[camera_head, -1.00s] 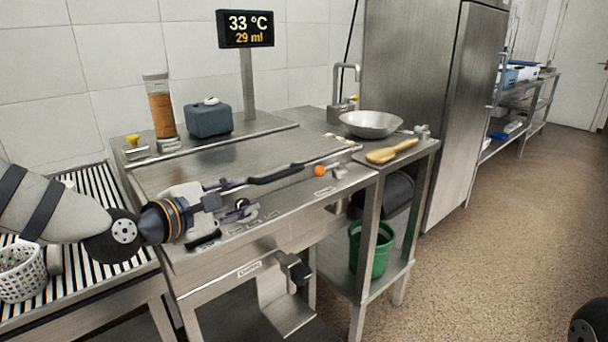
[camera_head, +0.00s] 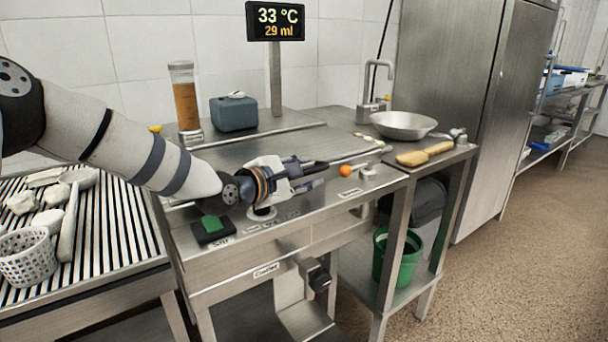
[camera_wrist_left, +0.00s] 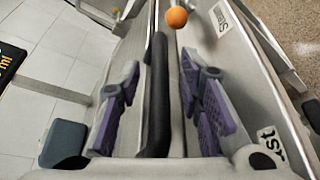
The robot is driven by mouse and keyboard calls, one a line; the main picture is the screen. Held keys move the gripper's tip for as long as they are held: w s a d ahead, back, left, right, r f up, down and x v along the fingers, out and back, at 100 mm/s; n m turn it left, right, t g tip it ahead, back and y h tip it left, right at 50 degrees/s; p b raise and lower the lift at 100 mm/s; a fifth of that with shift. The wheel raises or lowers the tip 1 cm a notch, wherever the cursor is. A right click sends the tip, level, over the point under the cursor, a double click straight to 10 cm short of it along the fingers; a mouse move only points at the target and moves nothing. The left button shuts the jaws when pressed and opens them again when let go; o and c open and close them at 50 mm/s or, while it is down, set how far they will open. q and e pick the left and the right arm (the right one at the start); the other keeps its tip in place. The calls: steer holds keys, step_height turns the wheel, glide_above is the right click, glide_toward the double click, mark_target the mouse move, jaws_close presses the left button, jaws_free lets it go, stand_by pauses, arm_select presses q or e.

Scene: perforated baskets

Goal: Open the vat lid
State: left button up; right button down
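The steel vat has a flat metal lid (camera_head: 245,150) that lies shut in the worktop. A long black handle bar (camera_wrist_left: 158,95) runs along the lid's front edge; in the head view it is mostly hidden by my gripper. My left gripper (camera_head: 308,176) is over the front of the vat. In the left wrist view my left gripper (camera_wrist_left: 158,85) is open, with its purple-padded fingers on either side of the black bar and gaps visible to both. My right gripper is not in view.
An orange ball (camera_head: 345,170) sits beyond my fingertips at the front edge. A blue-grey box (camera_head: 233,114), an amber-filled cylinder (camera_head: 186,104) and a display post (camera_head: 275,75) stand behind. A steel bowl (camera_head: 403,125) and wooden brush (camera_head: 425,154) are at right, a white basket (camera_head: 27,258) at left.

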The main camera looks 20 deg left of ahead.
arm_select(q)
jaws_close()
steer(key=shift+r, duration=0.1)
